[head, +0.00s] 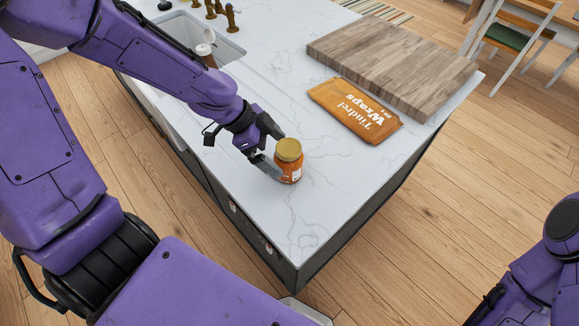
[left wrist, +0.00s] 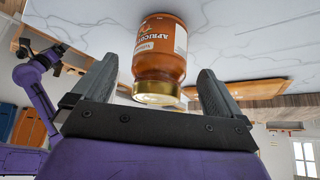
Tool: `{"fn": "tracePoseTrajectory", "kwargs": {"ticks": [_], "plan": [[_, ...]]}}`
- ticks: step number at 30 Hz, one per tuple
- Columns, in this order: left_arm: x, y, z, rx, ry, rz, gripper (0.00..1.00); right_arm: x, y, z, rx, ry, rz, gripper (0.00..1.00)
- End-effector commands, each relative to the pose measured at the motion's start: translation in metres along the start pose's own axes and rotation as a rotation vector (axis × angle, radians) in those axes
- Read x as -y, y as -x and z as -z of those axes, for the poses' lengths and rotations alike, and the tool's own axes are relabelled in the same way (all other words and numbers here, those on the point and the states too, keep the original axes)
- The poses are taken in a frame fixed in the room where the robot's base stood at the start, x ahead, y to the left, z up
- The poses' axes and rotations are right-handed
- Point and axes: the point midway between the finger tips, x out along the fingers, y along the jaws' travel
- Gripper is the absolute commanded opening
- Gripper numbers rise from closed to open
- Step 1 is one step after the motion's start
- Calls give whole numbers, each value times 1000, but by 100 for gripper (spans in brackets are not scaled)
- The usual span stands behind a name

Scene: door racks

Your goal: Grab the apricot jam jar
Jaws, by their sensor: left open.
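The apricot jam jar (head: 289,165) is orange with a gold lid and stands upright on the white marble counter. In the left wrist view the jar (left wrist: 161,50) appears upside down, with its label partly readable. My left gripper (head: 270,152) is open at the jar, with one finger on each side of it. In the left wrist view the open fingers (left wrist: 158,85) flank the lid end, with a visible gap on the right side. My right arm shows at the lower right of the head view, but I cannot make out its gripper's fingers.
An orange wraps packet (head: 356,109) lies behind the jar to the right. A wooden board (head: 392,65) lies beyond it. A sink (head: 205,38) is at the upper left. The counter (head: 300,225) is clear in front of the jar, near its corner.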

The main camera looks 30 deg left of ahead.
Motion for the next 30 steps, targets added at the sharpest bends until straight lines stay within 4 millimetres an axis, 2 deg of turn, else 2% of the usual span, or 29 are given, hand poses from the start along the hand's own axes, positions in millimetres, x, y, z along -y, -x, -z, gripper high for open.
{"fn": "tracePoseTrajectory", "kwargs": {"ticks": [4,7,15,17,22,23,30], "plan": [[-2,-24,0,3,5,-7,100,0,8,4,-1,0,1,93],[-2,-40,0,1,2,-6,100,0,6,3,-1,0,1,93],[-1,-47,1,1,-1,-3,100,0,6,3,-1,0,0,93],[-1,-47,1,1,-2,-3,84,0,6,3,-1,0,0,93],[-1,-47,1,1,-2,-3,28,0,6,3,-1,0,0,93],[-1,-46,2,0,-3,-2,24,0,6,3,-1,0,0,93],[0,-45,2,0,-3,-2,24,0,7,3,-1,0,0,93]]}}
